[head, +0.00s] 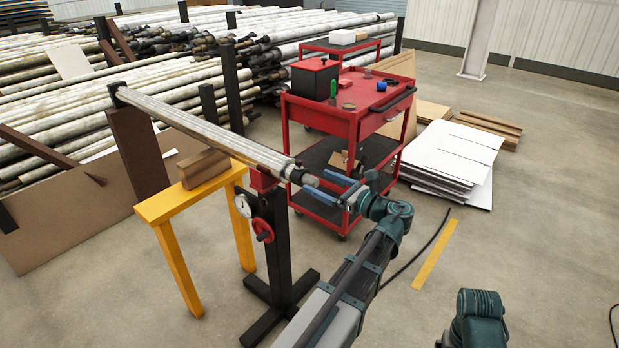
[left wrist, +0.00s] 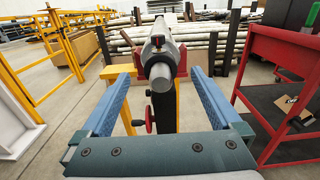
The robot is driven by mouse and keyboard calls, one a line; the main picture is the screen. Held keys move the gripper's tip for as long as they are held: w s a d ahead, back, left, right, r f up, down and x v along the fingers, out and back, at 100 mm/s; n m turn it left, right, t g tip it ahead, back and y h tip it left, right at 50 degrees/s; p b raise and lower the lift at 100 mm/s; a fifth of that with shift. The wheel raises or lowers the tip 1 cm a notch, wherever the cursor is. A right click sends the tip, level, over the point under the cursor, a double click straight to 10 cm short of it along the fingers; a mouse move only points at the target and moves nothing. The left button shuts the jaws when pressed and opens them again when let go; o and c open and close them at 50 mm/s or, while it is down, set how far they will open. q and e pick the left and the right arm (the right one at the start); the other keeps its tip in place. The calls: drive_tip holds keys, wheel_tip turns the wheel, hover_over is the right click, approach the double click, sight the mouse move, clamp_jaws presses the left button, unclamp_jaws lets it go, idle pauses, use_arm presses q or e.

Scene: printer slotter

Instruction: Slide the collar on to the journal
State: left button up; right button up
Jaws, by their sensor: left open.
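The long grey roller (head: 205,128) lies tilted, its near end on a black stand with a red cradle (head: 262,180). I cannot tell for sure which part is the collar. My left gripper (head: 316,184) is open at this end. Its blue fingers (left wrist: 162,88) stand wide on both sides, apart from the round end. My right gripper is out of view.
A red tool cart (head: 340,118) with small items and a black box (head: 315,78) stands close behind my left gripper. A yellow trestle (head: 165,205) bearing a brown block (head: 203,168) stands left of the stand. White sheets (head: 450,160) lie stacked at right. Open floor lies in front.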

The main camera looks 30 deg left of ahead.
sight(308, 175)
use_arm(q)
drive_tip(key=d, duration=0.8)
drive_tip(key=shift+s, duration=0.3)
drive_tip(key=a, duration=0.9)
drive_tip(key=w+a, duration=0.1)
drive_tip(key=a, duration=0.3)
drive_tip(key=shift+a, duration=0.4)
drive_tip(key=shift+d, duration=0.15)
drive_tip(key=d, duration=1.3)
drive_tip(key=a, duration=1.2)
drive_tip(key=shift+a, duration=0.35)
drive_tip(key=shift+s+d, duration=0.1)
drive_tip(key=shift+d, duration=1.05)
